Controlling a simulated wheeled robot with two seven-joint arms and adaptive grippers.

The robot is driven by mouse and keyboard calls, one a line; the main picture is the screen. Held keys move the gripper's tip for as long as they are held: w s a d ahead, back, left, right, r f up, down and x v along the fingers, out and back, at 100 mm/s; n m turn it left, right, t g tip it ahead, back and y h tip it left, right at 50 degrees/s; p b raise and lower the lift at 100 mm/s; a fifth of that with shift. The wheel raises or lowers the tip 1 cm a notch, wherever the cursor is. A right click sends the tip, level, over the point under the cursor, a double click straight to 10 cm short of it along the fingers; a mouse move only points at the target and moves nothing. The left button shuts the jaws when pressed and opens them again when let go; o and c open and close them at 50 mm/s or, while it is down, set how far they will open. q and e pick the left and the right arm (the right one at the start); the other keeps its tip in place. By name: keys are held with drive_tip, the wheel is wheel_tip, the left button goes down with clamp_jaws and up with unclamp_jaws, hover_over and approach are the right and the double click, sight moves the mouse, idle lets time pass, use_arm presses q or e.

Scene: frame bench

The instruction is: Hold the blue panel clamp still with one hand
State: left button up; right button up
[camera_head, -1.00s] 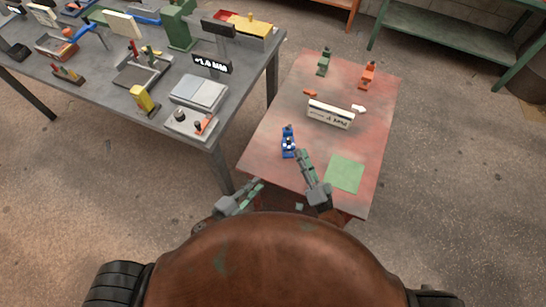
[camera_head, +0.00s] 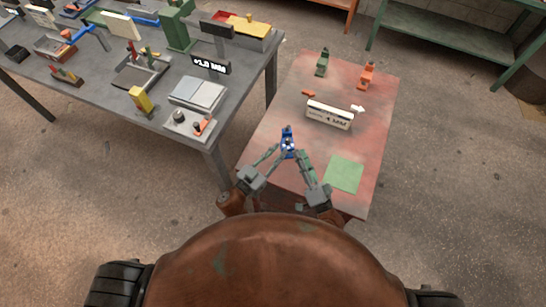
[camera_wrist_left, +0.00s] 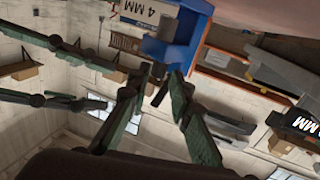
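The blue panel clamp (camera_head: 288,142) stands upright on the near part of the reddish table. My left gripper (camera_head: 276,152) has its fingers close to the clamp's left, near side.
The reddish table (camera_head: 262,160) also holds a white labelled block (camera_head: 330,115), a green clamp (camera_head: 322,62), an orange clamp (camera_head: 367,75) and a green square (camera_head: 344,174). A grey bench (camera_head: 110,95) with many fixtures stands at the left. The table's right side is mostly clear.

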sight(286, 143)
use_arm(q)
drive_tip(key=shift+x, duration=2.35)
drive_tip(key=shift+c, duration=0.7)
clamp_jaws()
